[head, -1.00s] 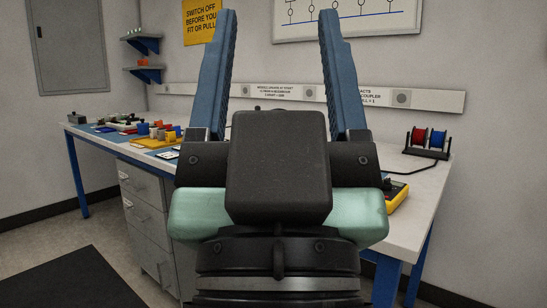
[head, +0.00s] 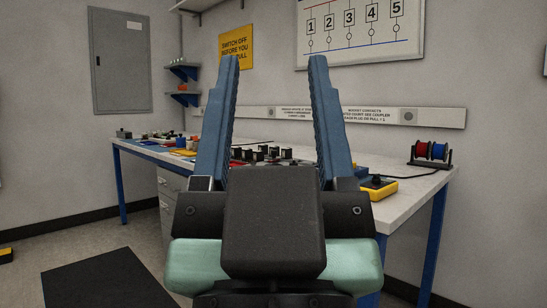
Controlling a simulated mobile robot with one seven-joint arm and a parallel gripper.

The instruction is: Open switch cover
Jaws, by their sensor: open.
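My gripper (head: 274,75) is open, with two blue ridged fingers standing upright and apart in the middle of the head view. Nothing is between the fingertips except the wall behind. Several small black knobs or switches (head: 262,153) stand on the bench between and beyond the fingers. A yellow box with a dark knob on top (head: 379,187) sits on the bench right of my gripper. I cannot make out which part is the switch cover. My gripper hides the middle of the bench.
The white-topped bench (head: 405,196) with blue legs runs along the wall. Red and blue spools (head: 430,151) stand at its right end. Small parts (head: 165,136) lie at its left. A dark mat (head: 110,278) lies on the floor, with clear floor around it.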

